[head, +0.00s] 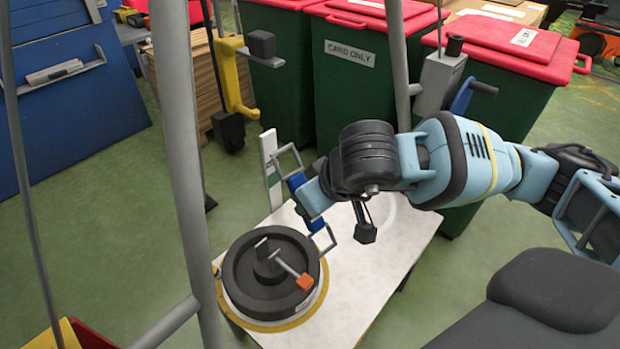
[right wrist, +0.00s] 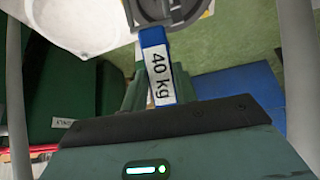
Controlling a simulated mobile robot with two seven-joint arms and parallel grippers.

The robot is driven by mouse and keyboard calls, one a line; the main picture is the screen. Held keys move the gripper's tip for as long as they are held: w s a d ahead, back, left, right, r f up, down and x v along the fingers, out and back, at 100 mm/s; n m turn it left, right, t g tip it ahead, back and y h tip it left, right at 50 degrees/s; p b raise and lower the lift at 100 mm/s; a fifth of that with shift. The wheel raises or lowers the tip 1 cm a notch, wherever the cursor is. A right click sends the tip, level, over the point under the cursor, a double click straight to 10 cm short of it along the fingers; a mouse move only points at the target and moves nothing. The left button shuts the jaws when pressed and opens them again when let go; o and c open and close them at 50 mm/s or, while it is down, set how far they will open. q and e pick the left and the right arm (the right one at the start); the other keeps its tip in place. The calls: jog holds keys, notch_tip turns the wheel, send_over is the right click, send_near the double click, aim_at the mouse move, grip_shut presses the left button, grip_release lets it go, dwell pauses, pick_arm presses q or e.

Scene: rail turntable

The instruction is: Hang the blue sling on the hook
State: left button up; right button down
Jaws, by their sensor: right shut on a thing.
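The blue sling (head: 296,182) has a metal loop at its upper end and another at its lower end, near the wheel's right side in the head view. My right gripper (head: 311,198) is shut on its middle, above the white table. In the right wrist view the sling (right wrist: 158,75) shows a "40 kg" label. I cannot tell for sure which part is the hook. A yellow piece with a curved lower end (head: 232,85) hangs by the post at the back. A small dark block (head: 366,233) hangs below my right wrist. My left gripper is out of view.
A black wheel (head: 242,282) with an orange-tipped lever sits on the turntable on the white table (head: 385,270). Grey posts (head: 180,150) stand at the left. A grey box with a blue-handled crank (head: 462,95) and green bins with red lids (head: 350,90) are behind.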

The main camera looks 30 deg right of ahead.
jog(key=r+n+t+y, duration=0.1)
jog(key=r+t+y, duration=0.1)
jog(key=r+t, duration=0.1)
jog(key=shift+s+n, duration=0.2)
jog(key=shift+n, duration=0.2)
pick_arm(q)
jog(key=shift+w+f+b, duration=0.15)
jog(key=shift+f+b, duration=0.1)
jog(key=shift+b, duration=0.05)
pick_arm(e)
notch_tip(320, 180, up, 6)
jog(key=s+a+n+t+y, duration=0.2)
jog(key=y, duration=0.2)
jog(key=shift+s+n, duration=0.25)
jog(key=shift+n, duration=0.05)
jog(key=shift+w+f, duration=0.1)
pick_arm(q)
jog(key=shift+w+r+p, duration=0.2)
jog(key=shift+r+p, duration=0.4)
pick_arm(e)
jog(key=w+a+f, duration=0.2)
jog(key=w+a, duration=0.1)
jog(key=w, duration=0.6)
jog(key=shift+w+a, duration=0.3)
jog(key=shift+w, duration=0.05)
